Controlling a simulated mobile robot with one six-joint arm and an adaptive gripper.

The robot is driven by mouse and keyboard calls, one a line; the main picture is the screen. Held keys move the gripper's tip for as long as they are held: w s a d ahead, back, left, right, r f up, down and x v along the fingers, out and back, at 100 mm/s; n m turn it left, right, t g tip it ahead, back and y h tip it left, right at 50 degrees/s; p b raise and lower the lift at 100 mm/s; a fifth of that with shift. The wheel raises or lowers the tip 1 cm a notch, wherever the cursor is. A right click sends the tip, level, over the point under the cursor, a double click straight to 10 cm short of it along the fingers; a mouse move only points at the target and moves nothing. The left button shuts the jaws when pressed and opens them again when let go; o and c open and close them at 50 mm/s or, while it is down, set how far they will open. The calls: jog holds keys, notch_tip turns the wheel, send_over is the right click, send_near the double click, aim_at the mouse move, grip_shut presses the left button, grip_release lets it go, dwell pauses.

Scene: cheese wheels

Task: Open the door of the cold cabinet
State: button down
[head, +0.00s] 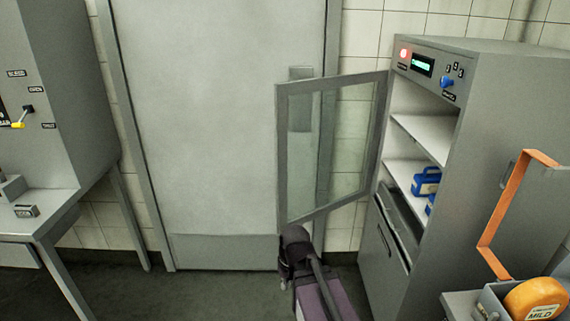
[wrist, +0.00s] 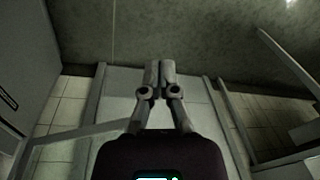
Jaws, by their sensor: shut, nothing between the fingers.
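The cold cabinet (head: 430,110) stands at the right in the head view. Its glass door (head: 281,155), with a grey frame, is swung wide open to the left, so the shelves inside show. Blue items (head: 426,184) sit on a shelf. My gripper (wrist: 160,75) is shut and empty in the wrist view, its two fingers side by side. In the head view my wrist is low, just below the door's outer bottom corner, and the fingertips cannot be made out. I cannot tell any contact with the door.
A closed grey wall door (head: 210,120) stands behind the glass door. A grey machine and table (head: 60,210) are at the left. An orange frame (head: 515,200) and an orange cheese wheel (head: 536,299) are at the lower right. The floor (head: 190,295) at lower left is clear.

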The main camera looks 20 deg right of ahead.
jog(key=w+a+r+n+t+y, duration=0.2)
jog(key=w+r+n+t+y, duration=0.15)
jog(key=w, duration=0.45)
jog(key=m+t, duration=0.1)
jog(key=t, duration=1.2)
send_near(284, 162)
jog(key=v, duration=0.5)
jog(key=shift+w+d+r, duration=0.1)
jog(key=shift+w+d, duration=0.05)
jog(key=shift+w, duration=0.05)
jog(key=x, duration=1.4)
